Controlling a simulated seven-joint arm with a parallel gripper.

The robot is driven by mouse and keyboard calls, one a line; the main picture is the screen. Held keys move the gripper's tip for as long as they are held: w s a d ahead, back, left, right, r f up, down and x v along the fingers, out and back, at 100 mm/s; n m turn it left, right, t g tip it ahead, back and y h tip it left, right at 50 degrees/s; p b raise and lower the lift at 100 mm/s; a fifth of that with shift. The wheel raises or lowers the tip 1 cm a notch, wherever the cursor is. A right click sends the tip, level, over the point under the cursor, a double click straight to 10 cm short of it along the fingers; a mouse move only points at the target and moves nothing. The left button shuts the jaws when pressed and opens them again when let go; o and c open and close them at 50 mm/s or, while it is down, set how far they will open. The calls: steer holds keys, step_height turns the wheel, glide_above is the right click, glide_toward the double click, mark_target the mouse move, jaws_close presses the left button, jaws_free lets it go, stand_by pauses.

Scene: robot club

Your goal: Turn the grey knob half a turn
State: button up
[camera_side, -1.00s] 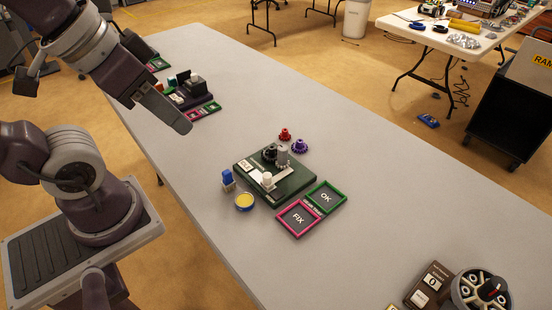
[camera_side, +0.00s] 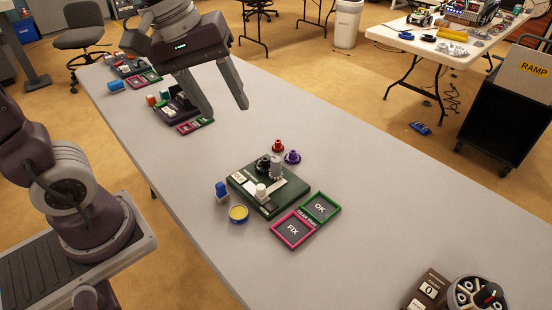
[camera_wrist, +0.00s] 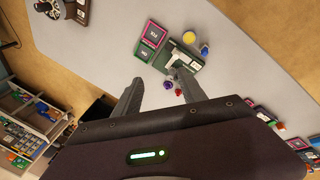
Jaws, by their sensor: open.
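A green board (camera_side: 247,182) lies on the table and carries a grey upright cylinder that looks like the grey knob (camera_side: 275,168), beside a black gear (camera_side: 263,165). A white knob (camera_side: 260,190) stands near the front of the board. The board also shows in the wrist view (camera_wrist: 186,59), but the grey knob is too small to make out surely there. My gripper (camera_side: 226,108) is open and empty, above the table and up-left of the board in the side view. In the wrist view, its two fingers (camera_wrist: 157,77) are spread below the board.
A red gear (camera_side: 277,146) and a purple gear (camera_side: 292,157) lie behind the board. A blue-topped item (camera_side: 221,189) and a yellow-filled tin (camera_side: 238,213) stand at its left. The FIX tray (camera_side: 293,230) and OK tray (camera_side: 320,207) lie at its right. The table's right side is mostly clear.

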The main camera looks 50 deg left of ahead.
steer(key=w+a+f+n+g, duration=0.2)
steer(key=w+a+f+n, duration=0.1)
steer(key=w+f+n, duration=0.55)
steer(key=n+g+y, duration=0.1)
steer(key=n+g, duration=0.1)
steer(key=n, duration=0.7)
glide_above(276, 159)
step_height(276, 159, down, 12)
steer(key=shift+f, duration=0.1)
steer(key=shift+n, duration=0.25)
step_height(276, 159, down, 7)
steer(key=shift+f, duration=0.1)
jaws_close()
